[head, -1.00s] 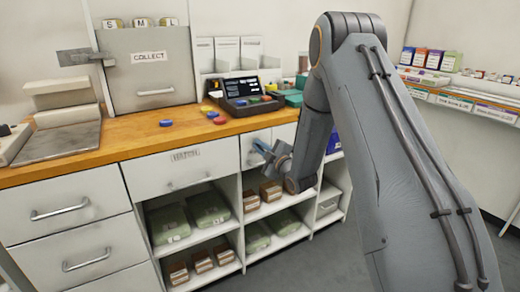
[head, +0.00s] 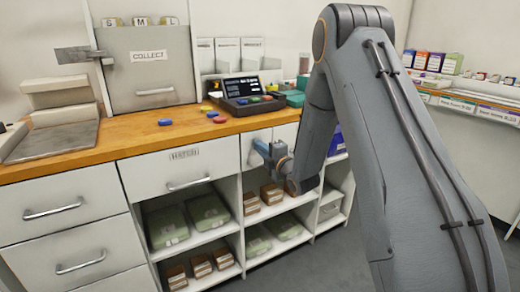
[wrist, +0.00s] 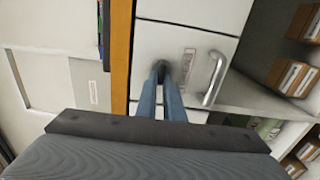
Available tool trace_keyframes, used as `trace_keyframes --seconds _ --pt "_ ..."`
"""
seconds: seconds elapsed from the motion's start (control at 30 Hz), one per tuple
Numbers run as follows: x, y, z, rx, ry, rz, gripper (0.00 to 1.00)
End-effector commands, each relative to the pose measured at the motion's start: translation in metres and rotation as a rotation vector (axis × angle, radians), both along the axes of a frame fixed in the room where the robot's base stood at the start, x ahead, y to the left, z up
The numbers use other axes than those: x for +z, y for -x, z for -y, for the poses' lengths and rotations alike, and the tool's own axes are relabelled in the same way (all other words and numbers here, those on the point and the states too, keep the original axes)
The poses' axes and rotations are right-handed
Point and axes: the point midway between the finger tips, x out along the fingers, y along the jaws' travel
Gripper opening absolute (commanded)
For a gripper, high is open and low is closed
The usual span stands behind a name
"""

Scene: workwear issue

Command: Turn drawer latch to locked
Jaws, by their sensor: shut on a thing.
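The drawer latch (wrist: 160,67) is a small dark knob on a white drawer front (wrist: 185,28) in the wrist view. My gripper (wrist: 164,80) has its blue fingers closed around it, and they partly hide it, so I cannot read which way it points. In the head view my gripper (head: 262,150) is at the drawer front (head: 286,132) just right of the drawer labelled HATCH, under the counter edge. The latch is hidden there behind my gripper. The drawer looks shut.
A metal bar handle (wrist: 216,78) is close beside the fingers in the wrist view. The HATCH drawer (head: 150,174) is to the left. Open shelves (head: 240,228) with green packs and brown boxes are below. The wooden counter (head: 130,140) holds coloured discs and a keypad console (head: 245,95).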

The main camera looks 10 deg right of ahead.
Motion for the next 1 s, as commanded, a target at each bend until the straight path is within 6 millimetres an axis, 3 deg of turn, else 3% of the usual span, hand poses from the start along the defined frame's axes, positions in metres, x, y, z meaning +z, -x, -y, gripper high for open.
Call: trace_keyframes --seconds 0.33,0.4,0.47,0.77,1.0 --pt "0.0 0.0 0.001 -0.001 0.002 0.0 0.0" --pt "0.0 0.0 0.001 -0.001 0.002 0.0 0.18" --pt "0.0 0.0 0.0 -0.001 0.001 -0.001 0.27" --pt "0.0 0.001 0.001 0.0 0.001 -0.001 0.27" --pt "0.0 0.028 0.01 -0.003 0.0 -0.002 0.27"
